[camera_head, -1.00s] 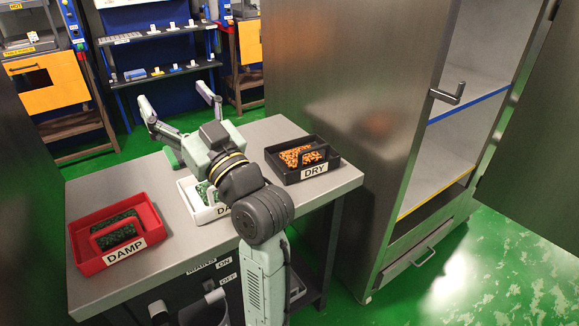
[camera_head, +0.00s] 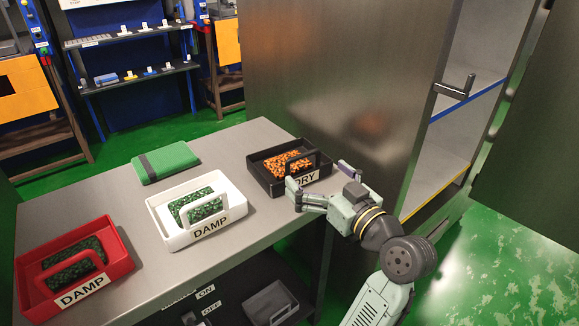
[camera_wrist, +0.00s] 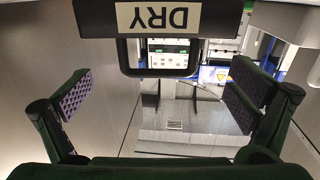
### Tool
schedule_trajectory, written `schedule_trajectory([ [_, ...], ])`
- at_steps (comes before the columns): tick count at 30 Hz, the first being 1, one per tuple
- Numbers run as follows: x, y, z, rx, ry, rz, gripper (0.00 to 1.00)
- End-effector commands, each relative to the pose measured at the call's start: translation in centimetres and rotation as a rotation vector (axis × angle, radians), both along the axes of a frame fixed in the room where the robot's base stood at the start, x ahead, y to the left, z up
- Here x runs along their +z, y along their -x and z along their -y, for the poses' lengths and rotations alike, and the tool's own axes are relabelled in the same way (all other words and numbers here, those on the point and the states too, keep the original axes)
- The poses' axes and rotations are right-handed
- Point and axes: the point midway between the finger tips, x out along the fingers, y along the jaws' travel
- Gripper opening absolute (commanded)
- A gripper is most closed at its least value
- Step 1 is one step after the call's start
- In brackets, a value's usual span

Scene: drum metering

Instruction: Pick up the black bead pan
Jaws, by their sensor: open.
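The black bead pan (camera_head: 257,172), labelled DRY, sits on the grey table near its right end. It holds orange beads and has a raised handle. My gripper (camera_head: 316,182) is open at the pan's front right side, with its fingers near the DRY label. In the wrist view the pan's labelled front (camera_wrist: 158,18) and its dark handle loop (camera_wrist: 158,72) show upside down at the top. My open fingers (camera_wrist: 160,98) stand to either side of the handle and hold nothing. I cannot tell whether a finger touches the pan.
A white pan (camera_head: 168,240) and a red pan (camera_head: 28,296), both labelled DAMP with green beads, stand left on the table (camera_head: 130,212). A green folded cloth or book (camera_head: 166,162) lies behind. A tall metal cabinet (camera_head: 340,70) with an open door stands close behind and right.

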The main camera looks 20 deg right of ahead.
Motion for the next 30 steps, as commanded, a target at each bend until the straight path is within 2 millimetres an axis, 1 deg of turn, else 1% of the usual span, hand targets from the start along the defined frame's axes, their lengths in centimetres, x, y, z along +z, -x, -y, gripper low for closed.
schedule_trajectory([
  [2,0.3,-0.8,-0.2,0.002,0.0,0.0,1.0],
  [6,0.7,-2.9,-0.7,0.003,-0.001,0.001,1.0],
  [10,0.6,-4.5,-1.0,0.002,0.0,0.001,1.0],
  [14,0.4,-5.1,-1.1,0.0,0.0,0.0,1.0],
  [20,0.4,-5.1,-1.1,-0.001,0.0,0.001,0.99],
  [30,0.4,-5.1,-1.1,0.0,0.0,0.001,0.77],
])
